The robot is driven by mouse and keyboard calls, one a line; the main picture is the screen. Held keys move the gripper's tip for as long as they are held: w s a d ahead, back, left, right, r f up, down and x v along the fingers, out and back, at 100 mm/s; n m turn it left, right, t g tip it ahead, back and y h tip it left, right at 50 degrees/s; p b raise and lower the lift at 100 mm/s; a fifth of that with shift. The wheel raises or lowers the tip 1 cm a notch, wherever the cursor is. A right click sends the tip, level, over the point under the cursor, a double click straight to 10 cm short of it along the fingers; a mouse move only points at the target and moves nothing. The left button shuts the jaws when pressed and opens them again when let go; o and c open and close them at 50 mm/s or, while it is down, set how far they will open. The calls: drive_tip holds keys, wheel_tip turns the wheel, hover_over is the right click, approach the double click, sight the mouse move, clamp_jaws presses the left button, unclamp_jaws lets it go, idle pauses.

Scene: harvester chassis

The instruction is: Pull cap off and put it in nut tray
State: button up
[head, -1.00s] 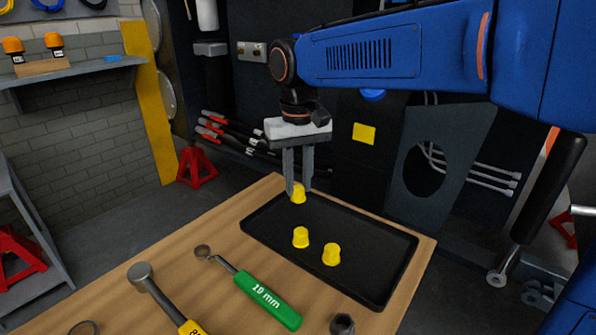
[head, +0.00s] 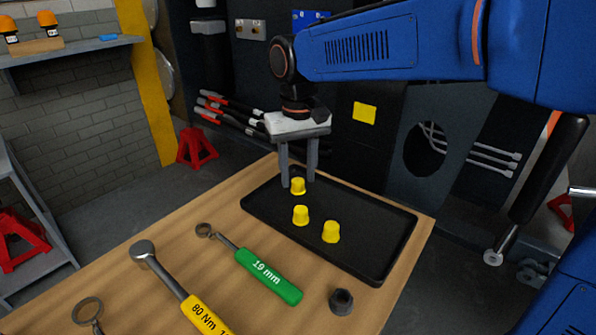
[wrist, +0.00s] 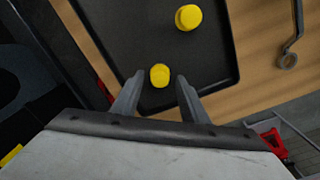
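Three yellow caps stand in the black tray. The far cap (head: 298,186) is at the tray's far left part, the middle cap (head: 300,215) and the near cap (head: 331,231) are closer to the camera. The black tray (head: 365,252) lies on the wooden bench. My gripper (head: 298,184) points down over the tray at the far cap, fingers spread and apart from it. In the wrist view the far cap (wrist: 160,75) sits just beyond and between the open fingertips (wrist: 158,84), and another cap (wrist: 188,17) shows farther up.
The dark chassis stands behind the tray, with hoses and a yellow square label (head: 364,113). The tray's right half is clear.

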idle(0.3)
wheel_tip(320, 180, up, 17)
drive_tip(key=shift+r, duration=0.2)
idle(0.4)
idle(0.4)
